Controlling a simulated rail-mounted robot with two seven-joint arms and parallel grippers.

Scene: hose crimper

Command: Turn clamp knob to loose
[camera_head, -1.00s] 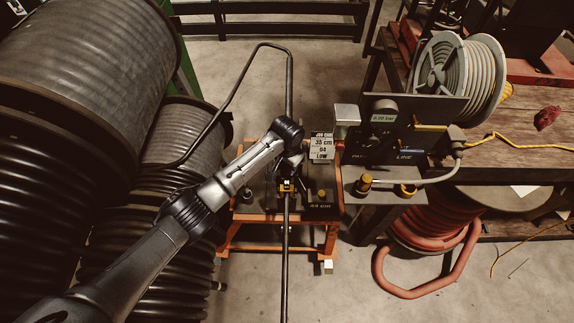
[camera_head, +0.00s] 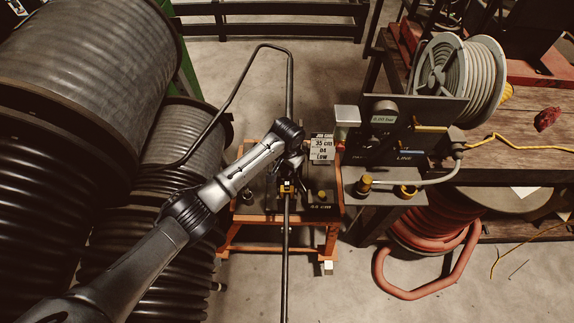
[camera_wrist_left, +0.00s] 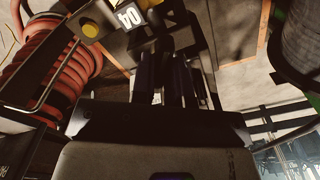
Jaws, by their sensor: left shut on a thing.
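My left gripper (camera_head: 290,176) reaches down over the orange-framed stand (camera_head: 238,215). It is shut on the clamp knob, which is mostly hidden under the fingers; a small yellow and dark part (camera_head: 286,188) shows just below them. The black hose (camera_head: 285,245) runs through the clamp area and out toward the front. In the left wrist view the dark fingers (camera_wrist_left: 178,80) point away from the camera, and what lies between their tips is too dark to make out. My right gripper is in neither view.
A yellow button (camera_head: 321,194) and a length label (camera_head: 320,207) sit right of the clamp. A job card (camera_head: 321,148) stands behind. A dark panel (camera_head: 400,148) with a gauge is to the right. Large hose reels (camera_head: 85,75) crowd the left. Red hose (camera_head: 420,236) coils at lower right.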

